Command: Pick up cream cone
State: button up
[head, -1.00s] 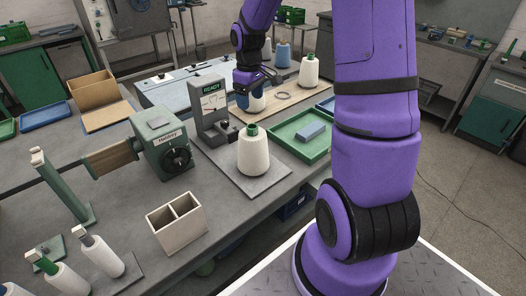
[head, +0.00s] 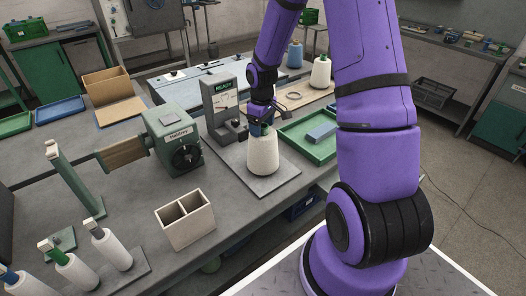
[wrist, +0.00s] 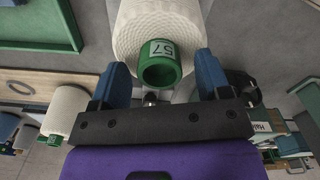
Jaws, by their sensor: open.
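A cream cone (head: 263,157) with a green tube end stands upright on a grey plate in front of the gauge stand. The wrist view shows this cone close up (wrist: 160,28), with its green tube end (wrist: 160,66) bearing a label that reads like 57. My gripper (head: 259,130) is at the top of this cone. Its two blue fingers (wrist: 162,75) are open, one on each side of the green tube end. A second cream cone (head: 321,72) with a green tip stands on the wooden board behind.
A green tray (head: 284,140) with a blue block (head: 322,131) lies right of the cone. The gauge stand marked READY (head: 221,100) is close behind it. A green winder unit (head: 172,140) and a divided box (head: 186,222) stand left.

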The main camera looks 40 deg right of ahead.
jog(key=shift+f, duration=0.25)
jog(key=c, duration=1.1)
jog(key=shift+r, duration=0.1)
